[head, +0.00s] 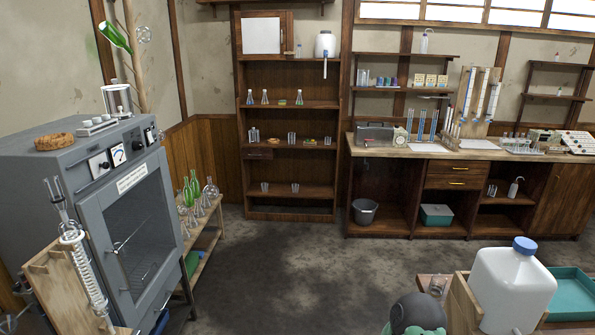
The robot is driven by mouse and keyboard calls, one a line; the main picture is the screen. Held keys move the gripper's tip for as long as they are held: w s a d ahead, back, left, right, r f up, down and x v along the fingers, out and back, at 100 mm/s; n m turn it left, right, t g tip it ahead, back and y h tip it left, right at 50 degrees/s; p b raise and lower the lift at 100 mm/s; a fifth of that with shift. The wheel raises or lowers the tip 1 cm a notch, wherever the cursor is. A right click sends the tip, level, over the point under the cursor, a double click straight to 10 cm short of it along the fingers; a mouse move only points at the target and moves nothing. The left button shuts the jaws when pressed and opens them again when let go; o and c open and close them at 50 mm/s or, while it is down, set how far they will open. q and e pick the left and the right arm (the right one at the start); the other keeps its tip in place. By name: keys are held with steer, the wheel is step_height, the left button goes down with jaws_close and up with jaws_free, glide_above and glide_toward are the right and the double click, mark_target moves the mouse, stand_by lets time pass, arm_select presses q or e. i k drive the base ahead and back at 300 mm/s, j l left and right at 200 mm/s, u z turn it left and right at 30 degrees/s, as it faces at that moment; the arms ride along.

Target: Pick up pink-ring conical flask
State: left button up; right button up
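Several small conical flasks stand on a shelf of the tall wooden bookcase at the back: one conical flask (250,97) at the left, a second conical flask (265,97) beside it, and a third conical flask (299,98) further right. They are too small and far away for me to tell which has a pink ring. Neither of my grippers can be made out in the head view.
The bookcase (241,150) stands across an open grey floor (275,265). A grey oven (130,215) and low glassware rack (207,228) stand left. A long bench (420,150) is at right. A white jug (510,290) and teal tray (575,295) are near, bottom right.

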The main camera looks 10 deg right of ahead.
mark_target(515, 148)
steer(key=i+z, duration=0.25)
steer(key=i, duration=0.6)
steer(key=i+j+z, duration=0.1)
steer(key=i+z, duration=0.15)
steer(key=i, duration=0.6)
steer(key=i+z, duration=0.2)
steer(key=i, duration=0.5)
steer(key=i+z, duration=0.2)
steer(key=i, duration=0.45)
steer(key=i+j+z, duration=0.15)
steer(key=i, duration=0.5)
steer(key=i+l+z, duration=0.2)
steer(key=i+z, duration=0.15)
steer(key=z, duration=0.15)
steer(key=i+z, duration=0.8)
steer(key=z, duration=0.2)
steer(key=i+j+z, duration=0.25)
steer(key=z, duration=0.25)
steer(key=i+l+z, duration=0.1)
steer(key=i+z, duration=0.2)
steer(key=i, duration=1.6)
steer(key=i+u, duration=0.5)
steer(key=i+l+u, duration=0.2)
steer(key=u, duration=0.3)
steer(key=i+l+u, duration=0.35)
steer(key=u, duration=0.15)
steer(key=i+l+u, duration=0.25)
steer(key=l+u, duration=0.25)
